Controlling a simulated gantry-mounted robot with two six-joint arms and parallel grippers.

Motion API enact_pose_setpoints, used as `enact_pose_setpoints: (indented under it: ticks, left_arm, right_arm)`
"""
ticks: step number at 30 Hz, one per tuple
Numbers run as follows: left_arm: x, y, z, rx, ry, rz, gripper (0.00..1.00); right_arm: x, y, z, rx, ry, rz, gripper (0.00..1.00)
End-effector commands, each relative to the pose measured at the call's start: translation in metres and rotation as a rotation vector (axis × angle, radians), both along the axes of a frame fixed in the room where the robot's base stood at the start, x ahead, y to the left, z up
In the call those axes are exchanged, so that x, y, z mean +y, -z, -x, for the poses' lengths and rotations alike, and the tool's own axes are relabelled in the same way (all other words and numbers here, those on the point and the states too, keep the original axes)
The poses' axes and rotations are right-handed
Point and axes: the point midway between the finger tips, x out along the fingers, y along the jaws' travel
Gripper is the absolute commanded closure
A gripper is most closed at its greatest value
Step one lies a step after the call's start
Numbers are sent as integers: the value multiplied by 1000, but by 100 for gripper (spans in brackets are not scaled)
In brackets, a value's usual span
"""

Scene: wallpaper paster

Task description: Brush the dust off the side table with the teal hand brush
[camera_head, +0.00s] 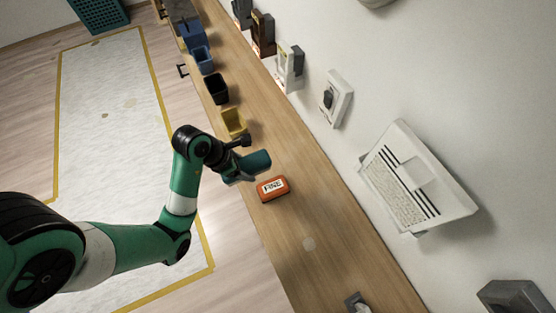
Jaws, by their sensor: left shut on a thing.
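The side table (310,268) is a long wooden top running along the wall. My left gripper (238,163) comes in from the left over the table's near edge. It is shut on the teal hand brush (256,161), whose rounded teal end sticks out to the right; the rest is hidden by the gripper. I cannot tell whether the brush touches the table. A small pale round patch (309,244), maybe dust, lies on the wood below and to the right of the brush. My right gripper is not in view.
An orange block with printed letters (272,189) lies just below the brush. A yellow bin (233,122), a black bin (216,88) and blue bins stand farther up the table. Wall-mounted devices, including a white slotted one (415,178), jut out at right. A grey object (355,301) sits at bottom.

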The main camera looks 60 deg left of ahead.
Motion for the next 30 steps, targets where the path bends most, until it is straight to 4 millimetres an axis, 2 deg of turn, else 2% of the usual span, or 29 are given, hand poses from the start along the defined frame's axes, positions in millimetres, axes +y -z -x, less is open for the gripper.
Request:
enact_pose_setpoints:
  ticks: [1,4,17,20,26,30]
  left_arm:
    - [-7,25,7,2,6,2,88]
    - [-14,40,15,12,15,4,88]
    - [-13,43,13,8,20,3,88]
    - [-3,53,3,7,19,2,88]
    - [36,83,-36,6,19,1,88]
    - [59,103,-59,12,19,5,88]
  right_arm:
    - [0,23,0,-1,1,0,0]
    - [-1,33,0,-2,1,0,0]
    - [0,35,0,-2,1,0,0]
    - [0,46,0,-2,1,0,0]
    - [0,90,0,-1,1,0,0]
    - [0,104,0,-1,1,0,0]
